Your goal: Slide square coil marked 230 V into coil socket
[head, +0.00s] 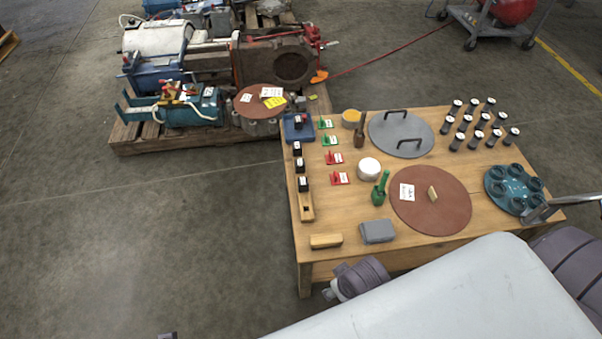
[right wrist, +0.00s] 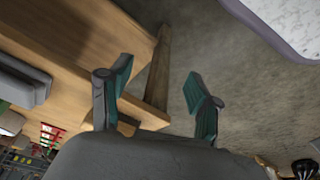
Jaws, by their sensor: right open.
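In the head view, several small black square coils with white labels stand in a column along the table's left side. One (head: 297,148) is just below the blue block, another (head: 300,166) is below that, and one (head: 303,184) is at the upper end of a wooden holder (head: 307,207). A black coil-like part (head: 298,121) sits on the blue block (head: 289,133), which may be the coil socket. Label writing is too small to read. My right gripper (right wrist: 158,80) is open and empty near a table edge and leg. My left gripper is not visible.
The wooden table (head: 345,228) also holds red and green tagged parts (head: 334,158), a grey box (head: 377,231), a wooden block (head: 326,241), a brown disc (head: 450,200), a grey lidded plate (head: 400,135) and several black cylinders. A loaded pallet (head: 150,143) stands behind. Floor at left is clear.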

